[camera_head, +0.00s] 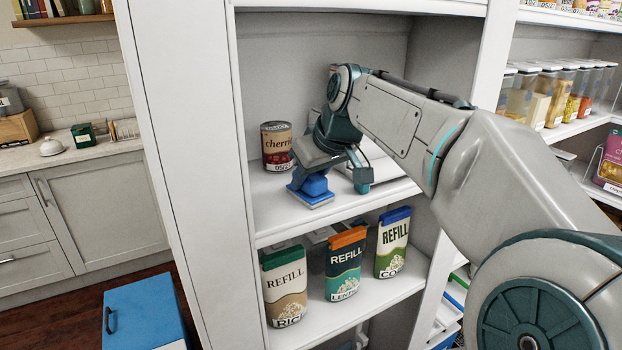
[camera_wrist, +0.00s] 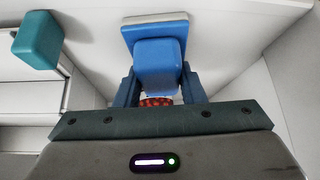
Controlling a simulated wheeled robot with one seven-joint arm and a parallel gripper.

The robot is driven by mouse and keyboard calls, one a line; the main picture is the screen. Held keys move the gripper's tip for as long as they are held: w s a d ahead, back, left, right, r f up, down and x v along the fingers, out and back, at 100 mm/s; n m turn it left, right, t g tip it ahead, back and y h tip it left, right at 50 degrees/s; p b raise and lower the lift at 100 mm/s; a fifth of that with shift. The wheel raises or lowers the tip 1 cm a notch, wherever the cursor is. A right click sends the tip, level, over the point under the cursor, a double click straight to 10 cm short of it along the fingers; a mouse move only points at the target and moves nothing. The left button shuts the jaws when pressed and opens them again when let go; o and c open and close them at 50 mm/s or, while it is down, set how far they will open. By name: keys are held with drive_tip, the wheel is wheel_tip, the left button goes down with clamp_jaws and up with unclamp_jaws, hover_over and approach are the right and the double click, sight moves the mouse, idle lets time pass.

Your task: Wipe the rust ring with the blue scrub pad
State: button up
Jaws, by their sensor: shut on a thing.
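The blue scrub pad (camera_head: 312,200) has a block-shaped blue grip on a flat blue base with a pale underside. My gripper (camera_head: 318,182) is shut on its grip, over the front part of the upper shelf. In the wrist view the scrub pad (camera_wrist: 155,62) sits between the two fingers, its base pointing away from the palm. I cannot tell whether the pad touches the shelf. The rust ring does not show in either view; the pad, gripper and arm cover part of the shelf.
A cherries can (camera_head: 276,146) stands left of my gripper on the same shelf (camera_head: 270,215). A pale object behind the gripper is mostly hidden. The shelf below holds refill packs of rice (camera_head: 286,286), lentils (camera_head: 345,265) and one more (camera_head: 393,243). White uprights bound the bay.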

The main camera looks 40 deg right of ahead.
drive_tip(key=shift+w+d+p, duration=0.15)
drive_tip(key=shift+w+d, duration=0.1)
drive_tip(key=shift+w, duration=0.75)
drive_tip(key=shift+w+d+p, duration=0.1)
drive_tip(key=shift+w+d, duration=0.1)
drive_tip(key=shift+w, duration=0.75)
drive_tip(key=shift+w+d+p, duration=0.15)
drive_tip(key=shift+w+d, duration=0.1)
drive_tip(key=shift+w, duration=0.75)
drive_tip(key=shift+r, duration=0.15)
drive_tip(key=shift+r+p, duration=2.25)
drive_tip(key=shift+r, duration=0.7)
